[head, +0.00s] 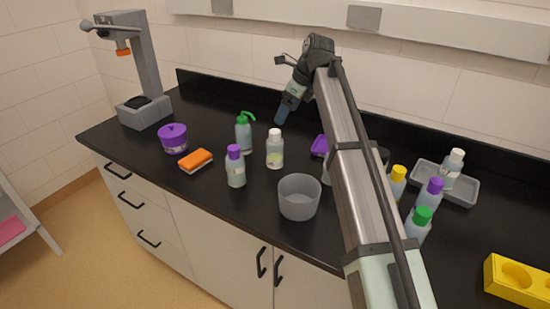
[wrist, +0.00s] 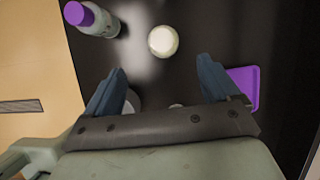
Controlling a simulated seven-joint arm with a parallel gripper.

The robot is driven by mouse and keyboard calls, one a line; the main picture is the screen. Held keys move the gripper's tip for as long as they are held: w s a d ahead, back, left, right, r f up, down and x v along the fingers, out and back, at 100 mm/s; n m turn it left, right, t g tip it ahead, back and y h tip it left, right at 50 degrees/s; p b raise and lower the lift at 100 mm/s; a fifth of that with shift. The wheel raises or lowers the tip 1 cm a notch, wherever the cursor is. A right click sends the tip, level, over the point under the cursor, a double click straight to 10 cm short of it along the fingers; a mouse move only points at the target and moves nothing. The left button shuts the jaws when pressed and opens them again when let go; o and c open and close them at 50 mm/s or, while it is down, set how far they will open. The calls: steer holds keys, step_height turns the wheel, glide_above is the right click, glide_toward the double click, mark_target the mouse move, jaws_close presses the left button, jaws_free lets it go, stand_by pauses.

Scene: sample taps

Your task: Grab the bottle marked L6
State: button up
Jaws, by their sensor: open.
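Several bottles stand on the black counter, and I cannot read L6 on any of them. A white-capped bottle (head: 275,150) stands mid-counter; its pale round cap shows from above in the wrist view (wrist: 163,41). A purple-capped bottle (head: 236,168) stands to its left, also at the top left of the wrist view (wrist: 95,18). A green pump bottle (head: 243,134) is behind them. Right of my arm are yellow-capped (head: 397,182), purple-capped (head: 432,192) and green-capped (head: 420,222) bottles. My gripper (head: 283,113) is open and empty above the counter; its blue fingers (wrist: 162,66) point down.
A grey tub (head: 299,198) stands in front of the white-capped bottle. A purple pot (head: 173,139) and orange sponge (head: 196,161) are left. A grey tray (head: 459,194) holds another white-capped bottle (head: 453,168). A yellow block (head: 518,280) is front right. My arm hides part of the counter.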

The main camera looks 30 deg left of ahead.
mark_target(273, 139)
steer(key=x, duration=0.7)
steer(key=shift+f, duration=0.3)
steer(key=shift+w+x, duration=0.15)
steer(key=shift+x, duration=1.4)
steer(key=shift+w+x, duration=0.1)
steer(key=shift+x, duration=1.4)
steer(key=shift+a, duration=0.1)
steer(key=shift+c, duration=0.2)
steer(key=shift+r, duration=0.1)
steer(key=c, duration=1.4)
